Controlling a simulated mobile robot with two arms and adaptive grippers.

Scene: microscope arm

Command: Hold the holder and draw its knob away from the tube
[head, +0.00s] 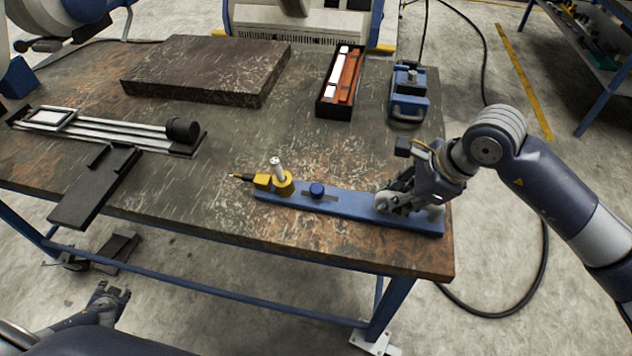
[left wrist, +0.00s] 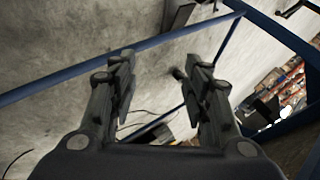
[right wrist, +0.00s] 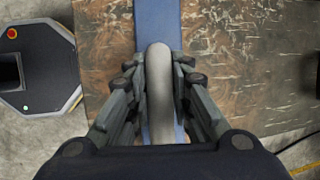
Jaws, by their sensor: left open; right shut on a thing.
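The blue holder (head: 345,206) is a long flat bar lying along the table's front edge. Its round blue knob (head: 317,190) sits in a slot left of its middle. At its left end a pale tube (head: 277,168) stands, slightly tilted, in a yellow collar (head: 284,187). My right gripper (head: 392,203) is shut on the grey post (right wrist: 159,85) at the holder's right end; the post shows between its fingers in the right wrist view. My left gripper (head: 112,292) is open and empty, low in front of the table; its spread fingers show in the left wrist view (left wrist: 160,85).
The table (head: 330,140) carries a dark stone slab (head: 205,65), a black box with red and white pieces (head: 340,80), a blue clamp-like block (head: 409,95), and a metal rail with a black plate (head: 95,185) at left. The tabletop behind the holder is clear.

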